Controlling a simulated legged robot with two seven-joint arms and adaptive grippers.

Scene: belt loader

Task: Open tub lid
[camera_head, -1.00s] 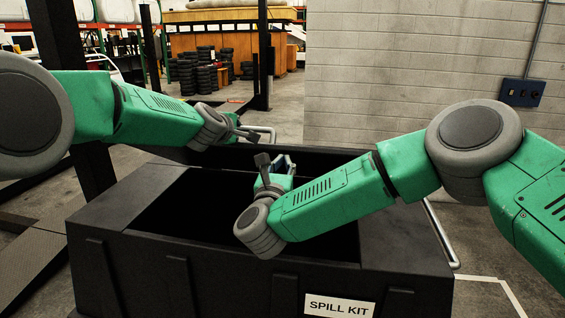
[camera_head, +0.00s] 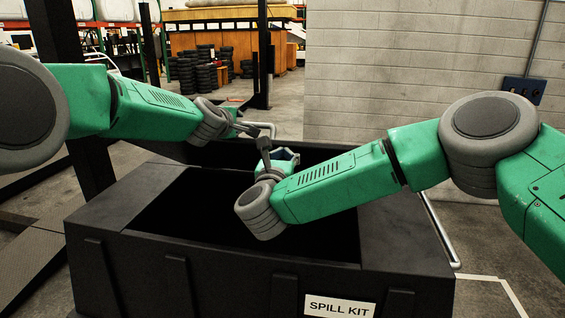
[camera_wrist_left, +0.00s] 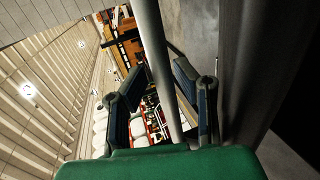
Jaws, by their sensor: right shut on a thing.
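The black tub (camera_head: 180,250) fills the lower middle of the head view, with its dark inside uncovered. The tub lid (camera_head: 325,152) stands as a dark panel along the far side. My left gripper (camera_head: 255,130) is behind the lid beside a pale metal bar (camera_head: 286,129). In the left wrist view its fingers (camera_wrist_left: 163,98) are apart, with a metal bar (camera_wrist_left: 158,55) running between them. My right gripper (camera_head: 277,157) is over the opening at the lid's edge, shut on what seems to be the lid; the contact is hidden.
A SPILL KIT label (camera_head: 339,306) is on the tub's front. A metal rail (camera_head: 441,230) runs along its right side. A dark post (camera_head: 88,170) stands at left, and a block wall (camera_head: 420,75) is behind at right. Stacked tires (camera_head: 197,72) stand far back.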

